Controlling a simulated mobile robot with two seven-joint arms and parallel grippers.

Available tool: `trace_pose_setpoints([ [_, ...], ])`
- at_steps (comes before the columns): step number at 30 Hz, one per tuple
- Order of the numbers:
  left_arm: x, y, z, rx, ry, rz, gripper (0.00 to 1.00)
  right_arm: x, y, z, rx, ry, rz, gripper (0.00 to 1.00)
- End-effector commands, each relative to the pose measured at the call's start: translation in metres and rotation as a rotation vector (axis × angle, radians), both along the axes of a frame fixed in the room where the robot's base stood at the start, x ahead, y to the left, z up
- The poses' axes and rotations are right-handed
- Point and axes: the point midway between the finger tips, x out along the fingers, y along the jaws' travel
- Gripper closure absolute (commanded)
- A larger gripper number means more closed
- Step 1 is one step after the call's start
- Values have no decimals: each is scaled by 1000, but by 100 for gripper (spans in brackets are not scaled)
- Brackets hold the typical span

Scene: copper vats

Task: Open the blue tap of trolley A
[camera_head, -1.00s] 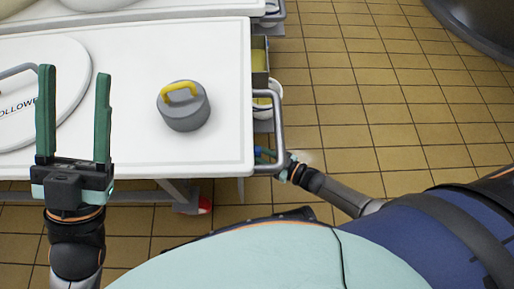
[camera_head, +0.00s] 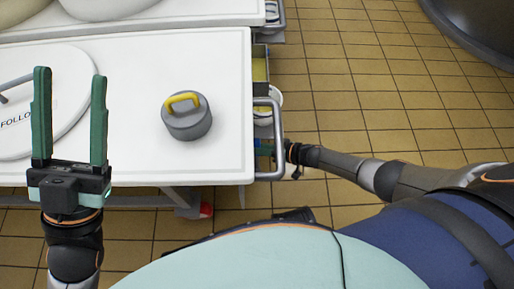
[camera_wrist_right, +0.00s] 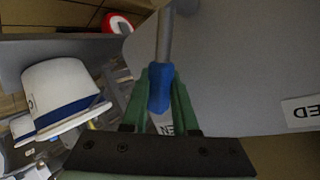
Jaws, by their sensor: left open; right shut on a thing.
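The blue tap handle (camera_wrist_right: 160,90) shows in the right wrist view, on a grey metal stem under the trolley. My right gripper (camera_wrist_right: 160,76) is shut on it, with one green finger on each side. In the head view my right gripper (camera_head: 266,151) is at the trolley's right end, partly hidden by the metal push bar. The white trolley top (camera_head: 120,100) fills the left of the head view; I cannot read a letter A on it. My left gripper (camera_head: 70,120) is open and empty above the trolley's left part.
A grey weight with a yellow handle (camera_head: 187,118) and a round white lid (camera_head: 40,100) lie on the trolley top. The metal push bar (camera_head: 275,120) sticks out at its right end. A white bucket with a blue band (camera_wrist_right: 62,92) stands near my right gripper.

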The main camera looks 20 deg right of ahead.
Motion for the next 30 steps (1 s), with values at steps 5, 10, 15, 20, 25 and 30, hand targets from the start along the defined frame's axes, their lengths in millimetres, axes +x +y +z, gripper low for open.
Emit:
trace_pose_setpoints([
  [5, 0, 0, 0, -3, 0, 1, 43, 2, -2, -1, 0, 13, -7, 100],
  [10, 0, 0, 0, -4, 0, 2, 43, 2, -3, -1, -1, 13, -8, 100],
  [15, 0, 0, 0, -4, 0, 2, 43, 2, -3, -1, -1, 12, -8, 65],
  [20, 0, 0, 0, -4, 0, 2, 43, 2, -2, -1, 0, 11, -6, 61],
  [25, 0, 0, 2, -4, 0, 2, 43, 0, -2, 1, 1, 11, -4, 61],
  [30, 0, 0, 17, -1, -4, 3, 43, -12, -17, 12, 0, 13, -5, 61],
])
